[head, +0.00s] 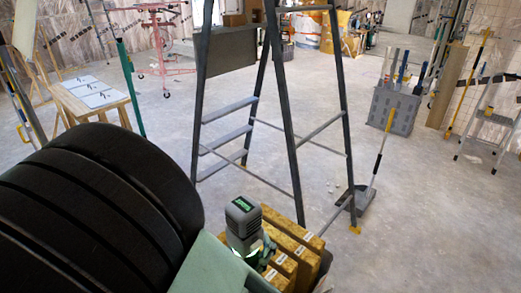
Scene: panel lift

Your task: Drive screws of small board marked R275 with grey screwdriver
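Several yellow-brown boards or blocks (292,233) with small white labels stand in a group at the bottom middle of the head view. The labels are too small to read, so I cannot tell whether one is marked R275. A grey upright device (242,218) with a dark top and green lit parts stands just left of them. I cannot tell whether it is the grey screwdriver. My gripper does not show in this view.
A large black ribbed shape fills the lower left. A tall dark stepladder (284,100) stands behind the boards. A wooden table (66,103) with white sheets is at left. A grey bin (392,108) of long-handled tools and a dustpan (362,201) are at right. The floor between is mostly clear.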

